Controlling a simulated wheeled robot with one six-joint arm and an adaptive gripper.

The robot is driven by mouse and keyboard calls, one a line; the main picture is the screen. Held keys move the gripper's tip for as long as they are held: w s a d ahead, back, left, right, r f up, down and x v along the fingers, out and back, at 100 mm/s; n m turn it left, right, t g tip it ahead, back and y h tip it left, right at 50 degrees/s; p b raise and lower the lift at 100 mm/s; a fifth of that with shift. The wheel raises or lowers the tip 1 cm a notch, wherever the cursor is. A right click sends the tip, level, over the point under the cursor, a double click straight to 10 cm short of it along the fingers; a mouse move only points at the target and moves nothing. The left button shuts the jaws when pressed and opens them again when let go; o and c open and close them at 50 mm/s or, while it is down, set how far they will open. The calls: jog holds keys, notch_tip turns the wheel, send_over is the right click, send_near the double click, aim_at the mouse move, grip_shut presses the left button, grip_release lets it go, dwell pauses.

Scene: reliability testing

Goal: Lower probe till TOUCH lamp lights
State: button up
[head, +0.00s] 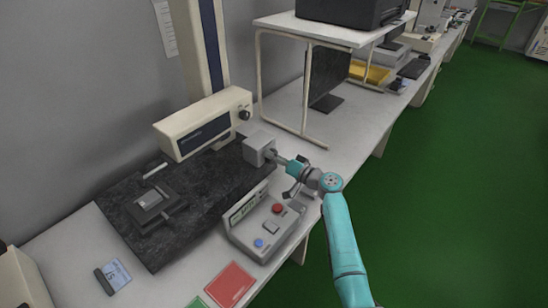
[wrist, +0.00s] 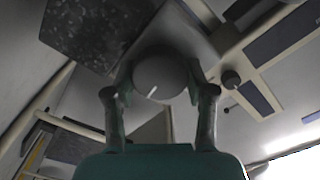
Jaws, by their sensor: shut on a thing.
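My gripper (head: 284,163) is at the right edge of the granite plate. In the wrist view my gripper (wrist: 160,88) has its two fingers shut on a round grey knob (wrist: 158,72) with a white line mark. The knob sits on the side of a grey box (head: 257,148). The measuring machine's cream head (head: 204,123) is over the granite plate (head: 205,195). A dark fixture (head: 160,213) holding a small light block (head: 149,200) stands on the plate. The probe tip and its gap to the block cannot be made out. No lit TOUCH lamp can be made out.
A grey control box (head: 262,240) with a display, a red button (head: 278,208) and a blue button (head: 259,243) stands just in front of my gripper. Red (head: 231,285) and green cards lie at the front. A shelf frame (head: 304,95) stands behind.

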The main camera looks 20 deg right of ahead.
jog(key=m, duration=0.5)
jog(key=shift+f+m, duration=0.1)
jog(key=shift+m, duration=0.2)
jog(key=shift+d+m, duration=0.1)
jog(key=shift+m, duration=2)
jog(key=o, duration=1.2)
jog(key=shift+c, duration=0.2)
jog(key=v, duration=1.2)
